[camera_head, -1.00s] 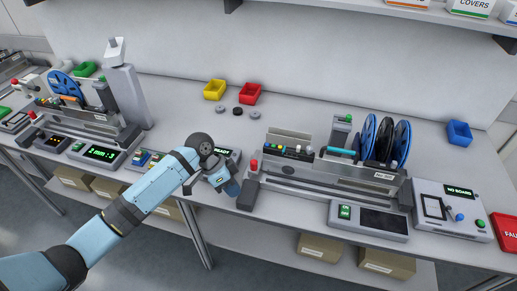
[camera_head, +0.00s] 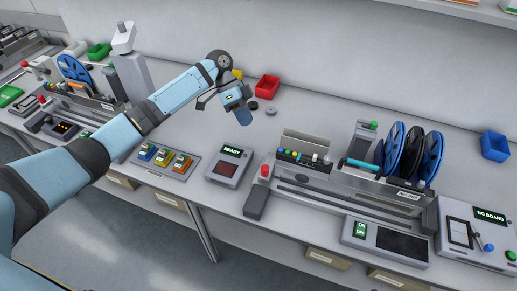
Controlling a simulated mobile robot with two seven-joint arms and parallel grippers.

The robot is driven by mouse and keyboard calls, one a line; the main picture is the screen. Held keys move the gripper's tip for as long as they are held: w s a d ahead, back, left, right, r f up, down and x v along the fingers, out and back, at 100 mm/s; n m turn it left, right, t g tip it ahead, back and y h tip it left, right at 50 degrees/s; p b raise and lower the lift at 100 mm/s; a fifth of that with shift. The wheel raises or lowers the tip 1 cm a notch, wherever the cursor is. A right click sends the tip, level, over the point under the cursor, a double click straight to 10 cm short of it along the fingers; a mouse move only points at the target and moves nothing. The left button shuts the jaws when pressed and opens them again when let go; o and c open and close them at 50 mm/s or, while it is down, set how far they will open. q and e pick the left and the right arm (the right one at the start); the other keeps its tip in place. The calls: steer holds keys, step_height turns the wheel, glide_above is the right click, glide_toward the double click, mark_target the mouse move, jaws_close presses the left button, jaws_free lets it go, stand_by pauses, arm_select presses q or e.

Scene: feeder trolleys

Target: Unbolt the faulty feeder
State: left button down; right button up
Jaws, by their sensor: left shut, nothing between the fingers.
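My left gripper (camera_head: 240,108) is shut and empty, held above the bench left of the right-hand feeder station. The right-hand feeder trolley (camera_head: 330,202) is a grey rail unit with a row of coloured components and knobs. Blue and black reels (camera_head: 409,152) stand upright at its right end. A second feeder unit (camera_head: 85,98) with a blue reel (camera_head: 73,70) stands at the far left, partly behind my arm. I cannot tell which feeder is faulty, and no bolts can be made out. My right gripper is not in view.
Red (camera_head: 267,86) and blue (camera_head: 495,146) bins stand at the back. A NO BOARD box (camera_head: 478,232) stands at right.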

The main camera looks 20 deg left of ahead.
arm_select(q)
steer(key=p+x, duration=0.1)
steer(key=x, duration=0.2)
steer(key=s+p+x, duration=0.1)
steer(key=x, duration=0.3)
steer(key=s+r+p+x, duration=0.1)
steer(key=x, duration=0.3)
steer(key=shift+s+d, duration=0.1)
steer(key=shift+d, duration=0.2)
steer(key=shift+s+d, duration=0.15)
steer(key=shift+s, duration=0.35)
steer(key=shift+f, duration=0.1)
